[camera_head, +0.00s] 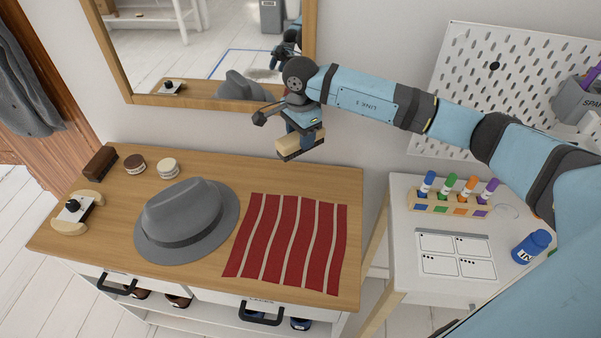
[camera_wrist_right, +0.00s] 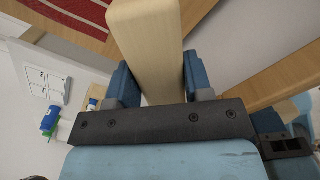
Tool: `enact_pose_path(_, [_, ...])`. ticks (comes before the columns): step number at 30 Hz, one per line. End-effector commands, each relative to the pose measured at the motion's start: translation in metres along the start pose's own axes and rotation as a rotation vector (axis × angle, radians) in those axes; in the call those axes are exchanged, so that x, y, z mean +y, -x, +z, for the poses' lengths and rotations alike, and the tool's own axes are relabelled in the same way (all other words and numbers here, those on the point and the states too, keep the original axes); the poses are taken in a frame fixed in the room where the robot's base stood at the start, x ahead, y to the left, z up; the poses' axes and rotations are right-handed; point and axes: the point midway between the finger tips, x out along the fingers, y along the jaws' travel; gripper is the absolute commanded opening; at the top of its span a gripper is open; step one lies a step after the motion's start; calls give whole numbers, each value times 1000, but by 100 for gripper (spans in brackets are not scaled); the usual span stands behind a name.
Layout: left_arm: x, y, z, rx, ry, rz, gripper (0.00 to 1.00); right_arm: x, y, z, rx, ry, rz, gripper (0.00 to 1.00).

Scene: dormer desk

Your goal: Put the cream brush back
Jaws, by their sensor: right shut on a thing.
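The cream brush (camera_head: 290,144) is a pale wooden block with a dark underside. My right gripper (camera_head: 303,142) is shut on it and holds it in the air above the back right part of the wooden dresser top (camera_head: 215,172). In the right wrist view the pale block (camera_wrist_right: 152,50) stands between the two blue fingers (camera_wrist_right: 154,82). A dark brown brush (camera_head: 100,163) lies at the back left of the dresser top. My left gripper is not in view.
Two small round tins, brown (camera_head: 134,163) and cream (camera_head: 167,168), sit beside the dark brush. A grey hat (camera_head: 186,220) and a red striped scarf (camera_head: 290,243) cover the front. A mirror (camera_head: 128,98) stands behind. The back right of the top is clear.

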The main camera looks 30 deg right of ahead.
Motion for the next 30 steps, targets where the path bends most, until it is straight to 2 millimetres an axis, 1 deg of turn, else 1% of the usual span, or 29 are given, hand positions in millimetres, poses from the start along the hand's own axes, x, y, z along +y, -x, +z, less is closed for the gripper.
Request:
enact_pose_path(1, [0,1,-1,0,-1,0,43,1,-14,0,-1,-1,5,28])
enact_pose_path(3, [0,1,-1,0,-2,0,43,1,-33,1,-2,0,5,28])
enact_pose_path(6, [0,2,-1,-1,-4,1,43,1,-58,1,-1,0,3,28])
enact_pose_path(9, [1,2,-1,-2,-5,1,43,0,-76,1,-1,1,2,28])
enact_pose_path(12, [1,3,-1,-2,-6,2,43,0,-87,0,0,2,1,28])
enact_pose_path(17, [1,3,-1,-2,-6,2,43,0,-97,0,-1,2,0,28])
enact_pose_path(24, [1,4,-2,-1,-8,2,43,0,-130,0,-1,2,1,28])
enact_pose_path(26, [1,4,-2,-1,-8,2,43,0,-134,0,0,2,0,28])
enact_pose_path(30, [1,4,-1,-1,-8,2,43,0,-134,0,0,2,-1,28])
